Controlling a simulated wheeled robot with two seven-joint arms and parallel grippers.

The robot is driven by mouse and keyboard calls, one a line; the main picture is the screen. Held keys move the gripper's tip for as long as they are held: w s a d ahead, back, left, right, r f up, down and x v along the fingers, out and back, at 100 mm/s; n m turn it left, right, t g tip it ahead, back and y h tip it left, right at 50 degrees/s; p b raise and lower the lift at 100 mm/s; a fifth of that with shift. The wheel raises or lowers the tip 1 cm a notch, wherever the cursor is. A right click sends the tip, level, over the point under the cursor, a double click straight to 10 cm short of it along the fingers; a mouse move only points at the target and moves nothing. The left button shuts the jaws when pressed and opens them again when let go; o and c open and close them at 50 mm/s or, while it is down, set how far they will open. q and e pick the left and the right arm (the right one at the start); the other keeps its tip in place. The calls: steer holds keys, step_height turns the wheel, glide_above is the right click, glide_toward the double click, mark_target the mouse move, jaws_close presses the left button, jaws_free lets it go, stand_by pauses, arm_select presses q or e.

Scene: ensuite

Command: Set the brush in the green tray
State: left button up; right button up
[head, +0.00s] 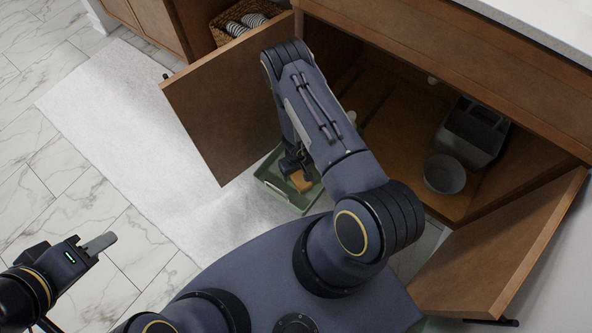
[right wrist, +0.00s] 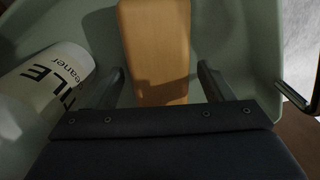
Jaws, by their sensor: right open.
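The brush shows as a tan wooden piece (right wrist: 155,45) inside the green tray (right wrist: 238,50) in the right wrist view. It also shows in the head view (head: 300,182), in the tray (head: 274,190) on the floor by the cabinet. My right gripper (right wrist: 162,78) is open over the tray, its fingers apart on either side of the wooden piece's near end. I cannot tell whether they touch it; bristles are hidden. In the head view the right gripper (head: 297,163) partly hides the tray. My left gripper (head: 98,244) is far from the tray, over the floor at lower left.
A white cleaner bottle (right wrist: 45,90) lies in the tray beside the brush. Open cabinet doors (head: 228,95) (head: 500,250) flank the tray and the cabinet opening. A grey bowl (head: 444,174) and grey caddy (head: 472,132) stand inside. A white mat (head: 130,105) lies left.

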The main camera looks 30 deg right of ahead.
step_height(320, 180, up, 12)
steer(key=p, duration=0.4)
stand_by(0.5)
